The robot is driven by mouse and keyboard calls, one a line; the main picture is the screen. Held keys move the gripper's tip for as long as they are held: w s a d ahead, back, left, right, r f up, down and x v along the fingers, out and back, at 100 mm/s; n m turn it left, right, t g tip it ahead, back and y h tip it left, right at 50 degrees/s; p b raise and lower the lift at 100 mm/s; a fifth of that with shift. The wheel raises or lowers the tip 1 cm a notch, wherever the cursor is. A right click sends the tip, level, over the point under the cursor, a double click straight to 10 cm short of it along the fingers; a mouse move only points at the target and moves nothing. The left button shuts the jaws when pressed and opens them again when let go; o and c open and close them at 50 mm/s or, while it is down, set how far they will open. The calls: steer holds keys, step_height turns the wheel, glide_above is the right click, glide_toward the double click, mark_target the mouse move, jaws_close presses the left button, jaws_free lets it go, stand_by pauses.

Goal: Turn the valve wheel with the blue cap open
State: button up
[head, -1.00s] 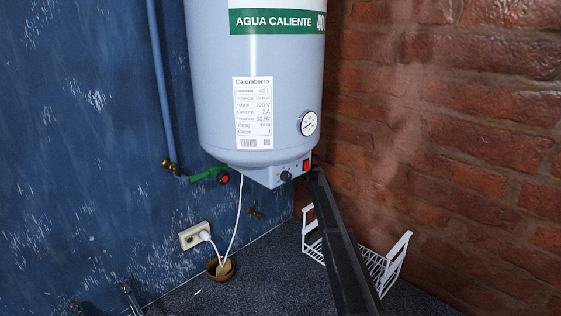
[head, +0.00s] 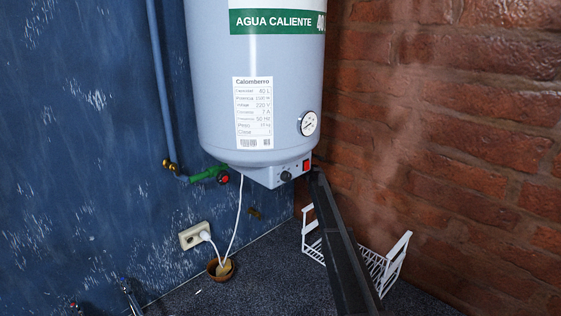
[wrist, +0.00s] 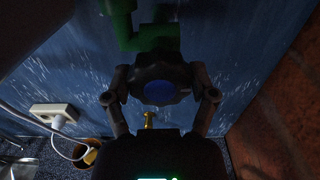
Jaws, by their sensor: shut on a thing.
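The valve wheel with the blue cap (wrist: 160,90) is in the middle of the wrist view, a dark round wheel with a blue centre. A green pipe fitting (wrist: 155,38) is just above and behind it. My gripper (wrist: 161,96) has one finger on each side of the wheel and is shut on it. In the head view the blue-capped wheel and my gripper do not show; they seem hidden behind the water heater (head: 255,90). A different valve, with a red cap (head: 223,178), is in plain view at the heater's lower left.
A brass tap (wrist: 149,119) sticks out of the wall below the wheel. A wall socket (head: 194,236) with a white plug and cord is at the lower left. A white wire rack (head: 385,262) stands behind my arm, near the brick wall (head: 460,130).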

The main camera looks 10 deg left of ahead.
steer(key=shift+w, duration=0.1)
steer(key=o, duration=1)
steer(key=shift+o, duration=0.2)
steer(key=shift+s+d+f, duration=0.1)
steer(key=shift+s+d, duration=0.05)
steer(key=shift+s, duration=0.05)
steer(key=v, duration=1.1)
steer(key=shift+s+d, duration=0.2)
steer(key=shift+d, duration=0.05)
